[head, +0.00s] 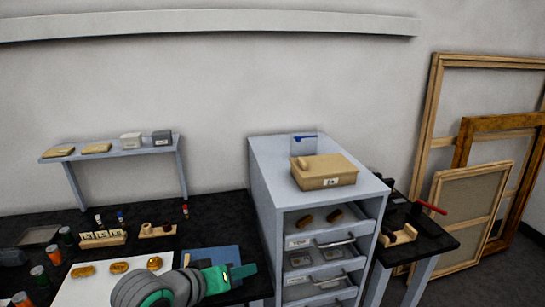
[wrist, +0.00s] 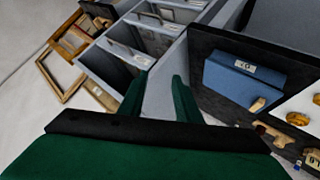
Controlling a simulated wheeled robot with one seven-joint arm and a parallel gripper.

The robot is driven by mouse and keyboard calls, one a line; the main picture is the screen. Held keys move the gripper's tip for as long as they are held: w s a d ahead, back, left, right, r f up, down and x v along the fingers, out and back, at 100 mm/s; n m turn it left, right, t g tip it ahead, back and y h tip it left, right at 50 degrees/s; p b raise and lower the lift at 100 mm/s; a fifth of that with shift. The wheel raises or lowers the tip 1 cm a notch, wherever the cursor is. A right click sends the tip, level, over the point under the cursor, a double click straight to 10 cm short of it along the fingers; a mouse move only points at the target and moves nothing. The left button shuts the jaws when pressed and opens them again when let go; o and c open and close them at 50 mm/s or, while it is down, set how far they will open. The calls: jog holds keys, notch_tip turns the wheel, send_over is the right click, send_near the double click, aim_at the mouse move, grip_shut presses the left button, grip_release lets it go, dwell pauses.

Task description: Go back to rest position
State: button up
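My gripper (head: 236,277), green, is at the bottom middle of the head view, over the front right part of the black table, left of the grey drawer cabinet. In the wrist view my gripper (wrist: 159,82) shows two green fingers set apart with nothing between them. Behind the fingers is the side of the grey cabinet (wrist: 172,68). A blue board or box (wrist: 243,78) with a label lies to the right of the fingers, and it also shows beside my gripper in the head view (head: 212,257).
The grey cabinet (head: 270,180) carries a tan lidded box (head: 325,180); its top drawer is open with brown pieces inside. The black table (head: 210,220) holds jars, a white sheet with gilt pieces (head: 95,292) and small racks. Wooden frames (head: 435,130) lean at right.

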jog(key=w+d+f+n+t+h, duration=0.1)
jog(key=w+d+n+t, duration=0.25)
jog(key=d+t, duration=0.5)
jog(key=s+d+f+n+y, duration=0.3)
jog(key=s+f+n+y, duration=0.25)
jog(key=s+f, duration=0.75)
jog(key=s+f+m+g+y, duration=0.2)
jog(key=s+f+m+y, duration=0.1)
jog(key=s+f, duration=0.7)
jog(key=s+a+m, duration=0.1)
jog(key=s+m, duration=0.2)
jog(key=s, duration=0.5)
jog(key=s+a+r+m+h, duration=0.1)
jog(key=s+a+m, duration=0.1)
jog(key=s, duration=0.7)
jog(key=shift+a+r+m, duration=0.25)
jog(key=shift+m, duration=0.65)
